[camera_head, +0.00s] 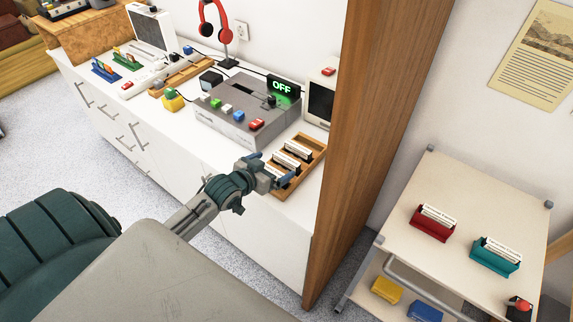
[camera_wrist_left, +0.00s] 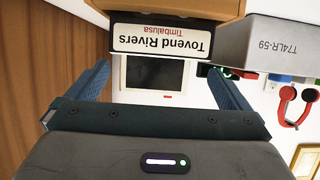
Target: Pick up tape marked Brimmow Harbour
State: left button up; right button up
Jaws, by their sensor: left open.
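Several tapes with white labels (camera_head: 292,154) stand in a wooden tray (camera_head: 318,150) on the white counter. No label reads Brimmow Harbour; in the head view they are too small to read. In the left wrist view, one dark tape (camera_wrist_left: 160,42) reads "Tovend Rivers, Timbalusa", its text upside down. My left gripper (camera_head: 273,172) is at the tray's near-left side, open. In the wrist view its two fingers are spread apart, with nothing between them, and the Tovend Rivers tape is beyond them. My right gripper is not in view.
A grey deck (camera_head: 236,122) with coloured buttons and an "OFF" display (camera_head: 282,86) stands beside the tray. A small monitor (camera_head: 321,101) is behind it. A wooden partition (camera_head: 375,130) rises right of the counter. A cart (camera_head: 465,190) holds red (camera_head: 432,230) and teal (camera_head: 494,262) racks.

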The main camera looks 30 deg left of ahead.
aim_at(284, 160)
pick_arm(q)
jog(key=p+x, duration=0.1)
jog(key=x, duration=0.4)
jog(key=shift+f, duration=0.15)
jog(key=shift+c, duration=0.2)
jog(key=c, duration=0.8)
